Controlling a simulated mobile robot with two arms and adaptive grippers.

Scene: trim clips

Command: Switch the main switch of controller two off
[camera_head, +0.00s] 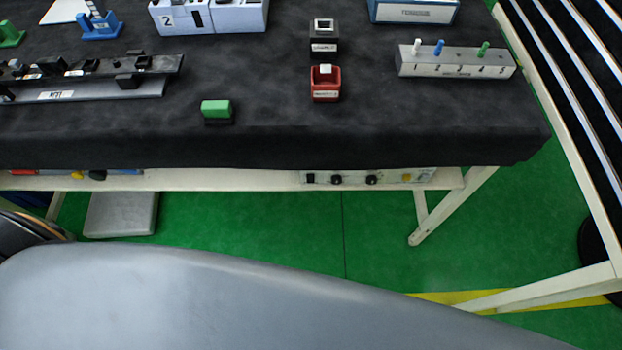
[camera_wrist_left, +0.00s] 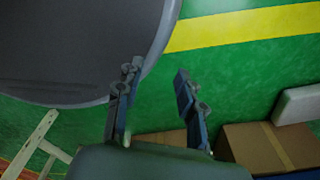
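A pale control panel (camera_head: 400,177) hangs under the table's front edge at the right in the head view. It carries a black rocker-like switch (camera_head: 311,178), two dark knobs and a yellow button (camera_head: 406,177). A second panel strip (camera_head: 125,172), with red, yellow, black and blue parts, shows under the edge at the left, partly cut off by the tabletop. I cannot read which is controller two, nor the switch's position. My left gripper (camera_wrist_left: 157,72) is open and empty over the floor in the left wrist view, away from both panels. My right gripper is not in view.
The black-covered table (camera_head: 400,130) holds a light box marked 2 (camera_head: 168,20), a red holder (camera_head: 325,86), a green-topped block (camera_head: 216,107) and a numbered rack (camera_head: 455,63). A white table leg (camera_head: 455,205) stands right. A cardboard box (camera_wrist_left: 262,148) lies on the floor.

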